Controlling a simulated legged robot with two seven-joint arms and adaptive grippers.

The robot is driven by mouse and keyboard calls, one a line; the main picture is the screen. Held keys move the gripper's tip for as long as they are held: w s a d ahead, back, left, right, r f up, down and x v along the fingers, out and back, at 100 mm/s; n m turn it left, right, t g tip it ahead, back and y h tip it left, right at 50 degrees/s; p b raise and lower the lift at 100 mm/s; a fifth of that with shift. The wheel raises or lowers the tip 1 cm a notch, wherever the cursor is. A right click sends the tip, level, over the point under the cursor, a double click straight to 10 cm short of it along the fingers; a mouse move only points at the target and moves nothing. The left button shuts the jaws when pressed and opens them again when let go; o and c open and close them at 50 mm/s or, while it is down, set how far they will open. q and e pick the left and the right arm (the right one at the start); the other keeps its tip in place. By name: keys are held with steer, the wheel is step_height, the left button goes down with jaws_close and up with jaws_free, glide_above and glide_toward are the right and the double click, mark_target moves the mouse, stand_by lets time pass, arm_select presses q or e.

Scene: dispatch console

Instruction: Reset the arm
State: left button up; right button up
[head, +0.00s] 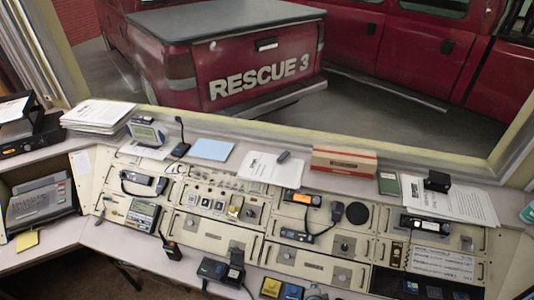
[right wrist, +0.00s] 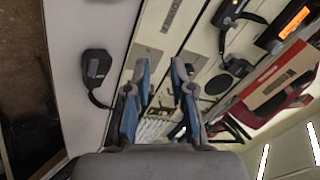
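The task names no object apart from the arm. In the right wrist view my right gripper (right wrist: 161,70) has two blue-padded fingers held apart with nothing between them. It is over the console (right wrist: 190,45), and the fingers appear clear of it. In the head view only a small blue-grey piece that looks like my right gripper (head: 528,294) shows at the lower right corner. My left gripper is in neither view.
The sloped console (head: 215,233) carries radios and microphones. Loose devices (head: 281,288) lie on the front desk edge.

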steer(key=s+d+r+n+g+y, duration=0.1)
steer(key=s+d+n+g, duration=0.1)
steer(key=s+n, duration=0.7)
steer(key=s+d+r+n+g+y, duration=0.1)
steer(key=s+d+n+g+y, duration=0.15)
steer(key=s+n, duration=0.7)
steer(key=s+f+g+b, duration=0.1)
steer(key=s+f+b, duration=0.15)
steer(key=f, duration=1.45)
steer(key=s+f+g+b, duration=0.1)
steer(key=f+b, duration=0.2)
steer(key=f, duration=1.3)
arm_select(q)
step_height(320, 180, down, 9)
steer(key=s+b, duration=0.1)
steer(key=b, duration=0.2)
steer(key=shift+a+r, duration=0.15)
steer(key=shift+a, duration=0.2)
arm_select(e)
steer(key=s+d+f, duration=0.2)
steer(key=s+f, duration=1.4)
steer(key=f, duration=0.1)
steer(key=shift+s+f+g+h, duration=0.3)
steer(key=shift+g+h, duration=0.05)
steer(key=shift+h, duration=0.1)
steer(key=shift+s+d, duration=0.1)
